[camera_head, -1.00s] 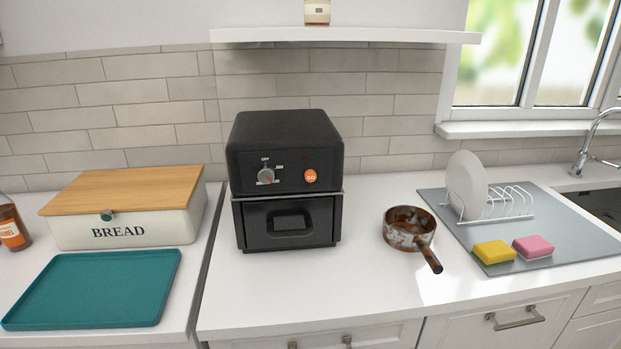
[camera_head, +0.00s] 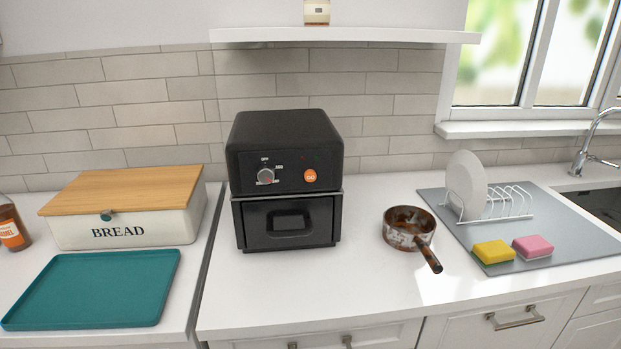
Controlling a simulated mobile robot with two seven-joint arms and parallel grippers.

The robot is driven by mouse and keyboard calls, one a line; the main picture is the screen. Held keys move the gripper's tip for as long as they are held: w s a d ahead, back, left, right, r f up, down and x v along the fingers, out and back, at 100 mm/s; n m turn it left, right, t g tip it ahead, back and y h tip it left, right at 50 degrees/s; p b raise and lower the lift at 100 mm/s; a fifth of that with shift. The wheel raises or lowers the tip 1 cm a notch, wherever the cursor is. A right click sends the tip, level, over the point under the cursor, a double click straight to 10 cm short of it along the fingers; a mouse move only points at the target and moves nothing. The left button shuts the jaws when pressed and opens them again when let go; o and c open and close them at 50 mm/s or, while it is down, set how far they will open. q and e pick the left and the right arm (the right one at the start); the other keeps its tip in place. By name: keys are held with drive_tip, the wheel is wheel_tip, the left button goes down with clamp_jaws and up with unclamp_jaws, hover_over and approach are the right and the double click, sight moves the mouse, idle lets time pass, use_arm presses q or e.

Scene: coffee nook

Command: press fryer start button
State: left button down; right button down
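A black air fryer (camera_head: 285,150) stands upright on the white counter against the tiled wall. Its drawer (camera_head: 289,221) with a front handle is closed. The round orange button (camera_head: 310,176), with pale marking on it, is on the right of the front panel. A silver dial (camera_head: 265,176) with labels is on the left of the panel. Nothing covers the button. Neither of my grippers shows in the head view.
A rusty saucepan (camera_head: 409,229) stands right of the fryer, handle toward the front. A bread box (camera_head: 125,222) and a teal tray (camera_head: 95,290) are at left. A drying mat (camera_head: 560,240) with rack and sponges is at right. The counter before the fryer is clear.

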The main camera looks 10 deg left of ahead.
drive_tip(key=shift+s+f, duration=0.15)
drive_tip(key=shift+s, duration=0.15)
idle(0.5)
